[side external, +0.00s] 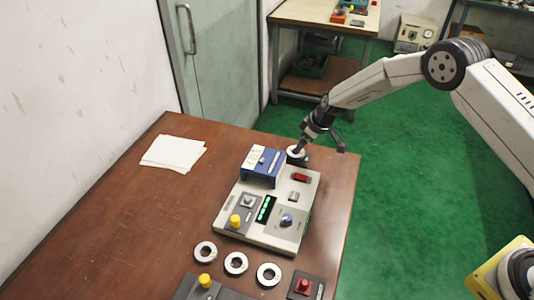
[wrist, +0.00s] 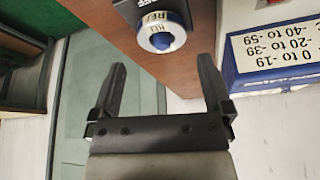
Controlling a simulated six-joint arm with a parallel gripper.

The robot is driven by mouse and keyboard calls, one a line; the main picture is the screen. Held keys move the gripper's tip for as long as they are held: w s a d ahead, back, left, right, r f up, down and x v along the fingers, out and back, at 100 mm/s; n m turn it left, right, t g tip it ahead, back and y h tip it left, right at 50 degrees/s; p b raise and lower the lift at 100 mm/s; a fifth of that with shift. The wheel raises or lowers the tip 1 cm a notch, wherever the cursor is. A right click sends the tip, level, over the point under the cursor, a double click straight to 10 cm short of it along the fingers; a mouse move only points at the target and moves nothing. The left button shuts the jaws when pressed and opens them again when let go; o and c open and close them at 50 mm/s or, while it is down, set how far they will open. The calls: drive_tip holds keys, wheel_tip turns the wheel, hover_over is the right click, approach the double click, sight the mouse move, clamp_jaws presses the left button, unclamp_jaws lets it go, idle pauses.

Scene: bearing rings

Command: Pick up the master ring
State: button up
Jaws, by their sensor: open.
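A pale ring (wrist: 159,34) with writing on its face sits around a blue centre on a dark holder in the wrist view; I take it for the master ring. It also shows as a light ring (side external: 297,153) behind the blue block in the side view, partly hidden by my gripper. My gripper (wrist: 161,61) is open, with nothing between its fingers. The ring appears beyond the fingertips, roughly centred between them in the wrist view. In the side view my gripper (side external: 321,147) is at the table's far right edge, close to the ring.
A grey gauge unit (side external: 250,236) with a blue block (side external: 263,163) stands beside the ring. Three loose rings (side external: 236,263) lie in a row in front. White papers (side external: 173,153) lie at the back left. The left part of the wooden table (side external: 120,220) is clear.

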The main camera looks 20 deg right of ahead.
drive_tip(key=shift+x, duration=2.5)
drive_tip(key=shift+a, duration=0.1)
drive_tip(key=c, duration=1.3)
drive_tip(key=shift+o, duration=0.2)
drive_tip(key=shift+r, duration=0.2)
drive_tip(key=shift+r, duration=1.35)
drive_tip(key=shift+s+r, duration=0.25)
drive_tip(key=shift+r, duration=0.05)
drive_tip(key=s+d+r, duration=0.1)
drive_tip(key=s+r, duration=0.8)
drive_tip(key=s, duration=0.4)
drive_tip(key=shift+s+d, duration=0.2)
drive_tip(key=shift+s, duration=0.05)
